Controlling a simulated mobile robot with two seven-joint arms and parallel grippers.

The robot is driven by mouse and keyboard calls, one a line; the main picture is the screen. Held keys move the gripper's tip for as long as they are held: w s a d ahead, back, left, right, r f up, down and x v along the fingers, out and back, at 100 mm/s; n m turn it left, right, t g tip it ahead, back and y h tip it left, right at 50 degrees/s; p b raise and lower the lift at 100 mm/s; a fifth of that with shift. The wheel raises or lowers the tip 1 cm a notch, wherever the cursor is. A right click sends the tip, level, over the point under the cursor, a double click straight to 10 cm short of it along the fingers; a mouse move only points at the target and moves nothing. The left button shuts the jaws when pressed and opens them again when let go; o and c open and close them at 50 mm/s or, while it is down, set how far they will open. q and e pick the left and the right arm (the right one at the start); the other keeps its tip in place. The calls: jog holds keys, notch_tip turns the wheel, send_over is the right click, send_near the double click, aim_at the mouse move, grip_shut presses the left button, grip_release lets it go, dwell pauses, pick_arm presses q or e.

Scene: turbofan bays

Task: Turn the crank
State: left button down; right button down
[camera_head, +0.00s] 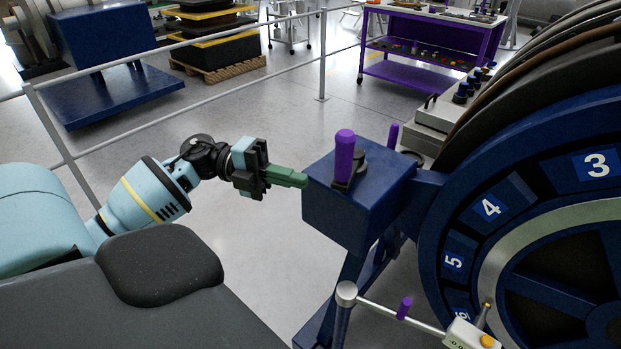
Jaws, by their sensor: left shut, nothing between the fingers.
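The crank shows as an upright purple handle (344,154) on a dark arm on top of a blue box (345,210), beside the large numbered blue wheel (470,215). My left gripper (303,181) comes in from the left with green fingers that are shut and empty. Its tips are at the upper left edge of the blue box, left of the handle and a little below it in the picture. I cannot tell if they touch the box. A second purple handle (392,136) stands behind the box, partly hidden. My right gripper is not in view.
A grey railing (190,123) crosses behind my left arm. A control panel (450,110) and a purple workbench (425,72) are behind. The floor between railing and box is clear.

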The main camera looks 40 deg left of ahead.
pick_arm(q)
jog(key=shift+p+x, duration=0.4)
jog(key=shift+x, duration=1.6)
